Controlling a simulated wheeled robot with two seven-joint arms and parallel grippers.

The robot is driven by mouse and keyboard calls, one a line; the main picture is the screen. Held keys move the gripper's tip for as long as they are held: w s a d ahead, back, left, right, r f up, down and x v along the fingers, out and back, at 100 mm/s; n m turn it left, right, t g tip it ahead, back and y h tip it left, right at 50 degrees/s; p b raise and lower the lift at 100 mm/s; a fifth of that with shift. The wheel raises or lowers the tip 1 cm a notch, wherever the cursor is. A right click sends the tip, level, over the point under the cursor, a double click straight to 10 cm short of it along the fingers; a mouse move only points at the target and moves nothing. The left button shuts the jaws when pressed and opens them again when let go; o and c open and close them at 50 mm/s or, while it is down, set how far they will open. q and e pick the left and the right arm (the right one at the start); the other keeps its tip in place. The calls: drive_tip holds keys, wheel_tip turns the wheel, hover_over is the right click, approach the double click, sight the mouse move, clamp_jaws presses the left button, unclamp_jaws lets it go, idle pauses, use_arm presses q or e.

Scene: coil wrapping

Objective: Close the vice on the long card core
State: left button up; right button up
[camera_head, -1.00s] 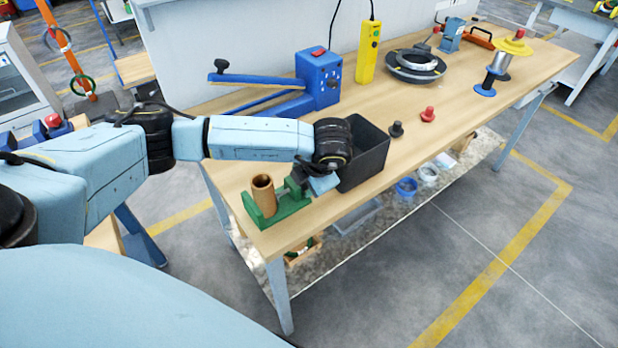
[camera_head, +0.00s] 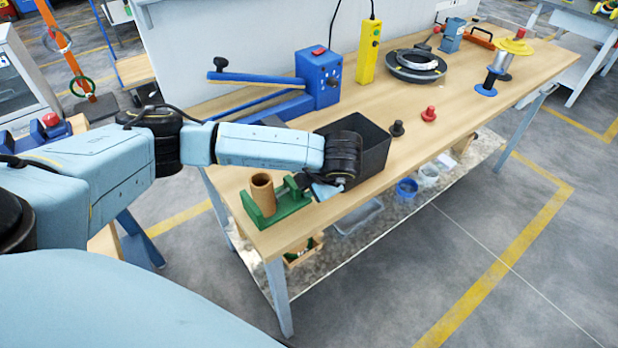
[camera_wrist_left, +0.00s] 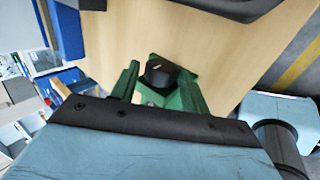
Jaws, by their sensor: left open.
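The green vice (camera_head: 262,217) stands on the near left corner of the wooden workbench. The long card core (camera_head: 263,193), a brown tube, stands upright at the vice's left part. The green moving jaw (camera_head: 292,186) is to its right; I cannot tell whether it touches the core. My left gripper (camera_head: 313,188) is just right of the vice, by its handle end, open and holding nothing visible. Its fingers are partly hidden by the wrist. In the left wrist view, green vice parts (camera_wrist_left: 188,92) lie just beyond the gripper, with a dark round part between them. My right gripper is out of view.
A black bin (camera_head: 374,158) stands close behind my left wrist. A blue machine with a lever (camera_head: 318,80) is behind it. A black peg (camera_head: 397,129) and a red peg (camera_head: 429,114) stand on the bench to the right. The bench's front edge is close to the vice.

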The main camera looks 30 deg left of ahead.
use_arm(q)
drive_tip(key=p+v, duration=0.4)
drive_tip(key=v, duration=0.3)
idle(0.4)
idle(0.3)
